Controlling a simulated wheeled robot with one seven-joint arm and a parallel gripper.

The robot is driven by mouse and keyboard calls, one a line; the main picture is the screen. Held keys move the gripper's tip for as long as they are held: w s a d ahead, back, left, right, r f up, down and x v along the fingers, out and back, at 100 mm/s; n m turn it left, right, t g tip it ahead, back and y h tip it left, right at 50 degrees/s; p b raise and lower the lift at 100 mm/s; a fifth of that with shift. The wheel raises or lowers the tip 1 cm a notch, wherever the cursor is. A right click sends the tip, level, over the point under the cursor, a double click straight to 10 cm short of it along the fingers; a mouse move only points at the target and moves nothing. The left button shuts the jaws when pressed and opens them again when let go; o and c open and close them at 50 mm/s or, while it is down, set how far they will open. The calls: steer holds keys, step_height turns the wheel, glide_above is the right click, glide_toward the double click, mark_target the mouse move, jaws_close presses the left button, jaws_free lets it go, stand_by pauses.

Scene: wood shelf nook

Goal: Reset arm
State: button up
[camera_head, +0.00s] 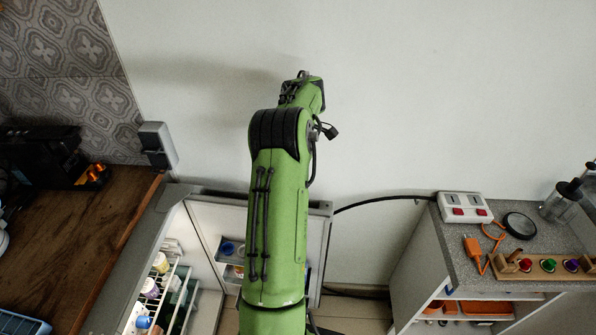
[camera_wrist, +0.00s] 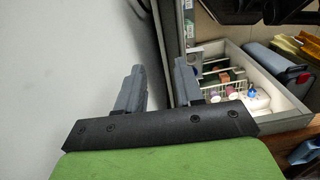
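My gripper (camera_wrist: 158,75) shows at the bottom of the wrist view, with two grey fingers apart on a black plate and nothing held between them. Beyond the fingers are a plain pale wall and a dark vertical edge. In the head view my green arm reaches up the middle of the picture in front of the wall, and the gripper itself cannot be made out there. An open fridge (camera_head: 205,222) stands below and left of the arm. Its interior also shows in the wrist view (camera_wrist: 283,93), right of the fingers.
A wooden counter (camera_head: 75,240) with a black machine (camera_head: 45,155) is at left. A grey-topped cabinet (camera_head: 463,245) at right bears a power strip (camera_head: 464,207) and a wooden block with coloured knobs (camera_head: 548,266). Bottles (camera_head: 160,262) stand in the fridge. The upper wall is clear.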

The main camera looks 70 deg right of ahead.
steer(key=shift+w+r, duration=0.1)
steer(key=shift+r, duration=0.1)
stand_by(0.6)
steer(key=w+a+r+t+h, duration=0.1)
steer(key=w+a+r+t, duration=0.1)
steer(key=w+a+r, duration=1)
steer(key=w+a+r+m+t, duration=0.1)
steer(key=w+a+r, duration=0.15)
steer(key=a, duration=0.55)
steer(key=w+a+r, duration=0.1)
steer(key=w+a, duration=0.2)
steer(key=a, duration=0.4)
steer(key=s+a+t, duration=0.1)
steer(key=s+a, duration=0.2)
steer(key=a, duration=1)
steer(key=s+a+f+t+y, duration=0.1)
steer(key=s+a+f, duration=0.2)
steer(key=s+a, duration=0.6)
steer(key=shift+t, duration=0.3)
